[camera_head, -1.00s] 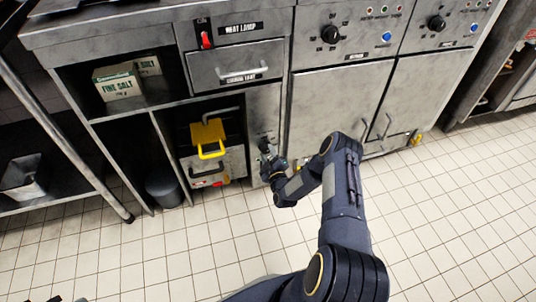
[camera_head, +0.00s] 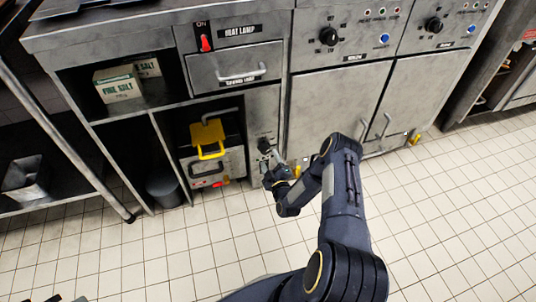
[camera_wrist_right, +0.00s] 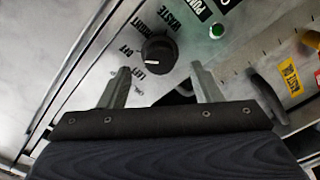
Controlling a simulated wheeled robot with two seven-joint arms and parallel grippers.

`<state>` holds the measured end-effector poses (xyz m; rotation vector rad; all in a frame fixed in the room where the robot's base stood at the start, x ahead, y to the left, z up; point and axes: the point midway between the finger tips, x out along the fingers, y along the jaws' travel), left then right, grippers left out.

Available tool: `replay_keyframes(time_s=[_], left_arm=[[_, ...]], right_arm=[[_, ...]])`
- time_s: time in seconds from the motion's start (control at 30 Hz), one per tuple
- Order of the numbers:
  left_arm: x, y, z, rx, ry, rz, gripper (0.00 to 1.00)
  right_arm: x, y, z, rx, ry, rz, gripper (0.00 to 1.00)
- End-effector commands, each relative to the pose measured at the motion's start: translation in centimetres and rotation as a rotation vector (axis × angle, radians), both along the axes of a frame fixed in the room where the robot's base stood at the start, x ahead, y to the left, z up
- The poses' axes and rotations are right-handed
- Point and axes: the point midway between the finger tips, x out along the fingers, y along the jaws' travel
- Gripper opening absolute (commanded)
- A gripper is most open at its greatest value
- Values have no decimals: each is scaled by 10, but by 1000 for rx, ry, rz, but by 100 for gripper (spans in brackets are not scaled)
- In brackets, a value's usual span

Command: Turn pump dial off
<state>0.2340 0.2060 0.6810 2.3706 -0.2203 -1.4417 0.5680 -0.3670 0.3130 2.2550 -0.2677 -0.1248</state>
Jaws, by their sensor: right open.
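The pump dial (camera_head: 264,145) is a round black knob on the narrow grey panel right of the yellow-handled unit. In the right wrist view the dial (camera_wrist_right: 158,52) sits just beyond my fingertips, among printed labels including WASTE, OFF and LEFT. A pale mark on it is near the LEFT label; I cannot tell its exact setting. A green light (camera_wrist_right: 217,31) is beside it, near a PUMP label. My right gripper (camera_head: 272,160) is open and empty, just below the dial, apart from it; its fingers (camera_wrist_right: 160,85) are spread. Dark tips at the head view's bottom left may be my left gripper.
A yellow handle (camera_head: 209,140) sticks out left of the panel. A heat lamp switch (camera_head: 205,42) and drawer are above. Black oven knobs (camera_head: 329,36) and cabinet doors are to the right. The tiled floor (camera_head: 150,255) in front is clear.

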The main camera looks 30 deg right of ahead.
Motion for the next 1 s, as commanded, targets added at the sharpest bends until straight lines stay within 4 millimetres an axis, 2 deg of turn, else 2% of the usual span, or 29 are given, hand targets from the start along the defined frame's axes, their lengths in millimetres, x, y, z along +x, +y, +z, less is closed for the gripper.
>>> replay_keyframes(time_s=[0.1,0.3,1.0], left_arm=[[0,0,9,0,0,0,0],[0,0,13,0,0,0,0],[0,0,12,0,0,0,0]], right_arm=[[-20,4,2,1,3,0,58],[-38,8,1,0,1,-2,58],[-40,9,0,0,0,-1,58]])
